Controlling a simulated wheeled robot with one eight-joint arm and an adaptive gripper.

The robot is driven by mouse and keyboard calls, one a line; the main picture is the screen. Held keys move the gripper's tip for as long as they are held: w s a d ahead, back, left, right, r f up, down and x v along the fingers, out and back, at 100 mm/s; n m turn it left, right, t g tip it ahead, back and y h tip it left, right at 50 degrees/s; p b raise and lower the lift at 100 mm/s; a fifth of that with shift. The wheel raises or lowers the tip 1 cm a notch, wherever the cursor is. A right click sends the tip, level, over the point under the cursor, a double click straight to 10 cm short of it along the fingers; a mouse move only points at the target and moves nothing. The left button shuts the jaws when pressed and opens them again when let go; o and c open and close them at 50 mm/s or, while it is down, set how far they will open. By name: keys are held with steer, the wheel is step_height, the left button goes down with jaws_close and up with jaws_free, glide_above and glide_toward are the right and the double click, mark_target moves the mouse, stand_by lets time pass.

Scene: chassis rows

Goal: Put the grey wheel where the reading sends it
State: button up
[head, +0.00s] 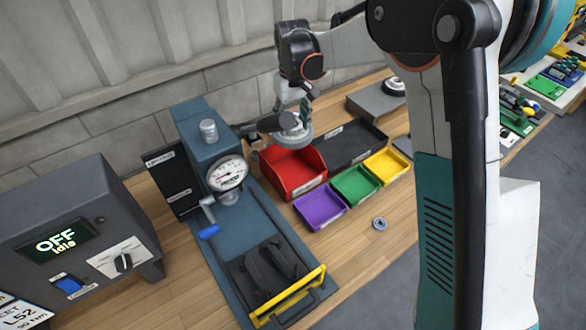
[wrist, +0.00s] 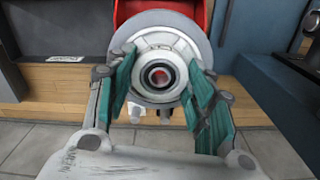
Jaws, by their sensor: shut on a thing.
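My gripper (head: 301,112) is shut on the grey wheel (head: 293,136), a round grey disc. It holds the wheel above the red bin (head: 308,185). In the wrist view the wheel (wrist: 200,28) sits between the teal fingers of my gripper (wrist: 160,78), its hub facing the camera, with the red bin (wrist: 127,10) behind it. A round dial gauge (head: 228,174) with a white face is mounted on the blue-green press-like fixture (head: 195,125). Its needle is too small to read surely.
Purple (head: 321,208), green (head: 356,187) and yellow (head: 386,168) bins stand near a dark tray (head: 352,144). A small grey ring (head: 380,223) lies on the wooden bench. The grey control box (head: 75,215) at left shows "OFF Idle". Another wheel (head: 394,87) rests on a grey block.

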step_height(320, 180, down, 18)
steer(key=b, duration=0.4)
steer(key=shift+f, duration=0.2)
steer(key=shift+f, duration=0.2)
steer(key=o, duration=1.3)
steer(key=shift+o, duration=0.2)
steer(key=shift+r, duration=0.15)
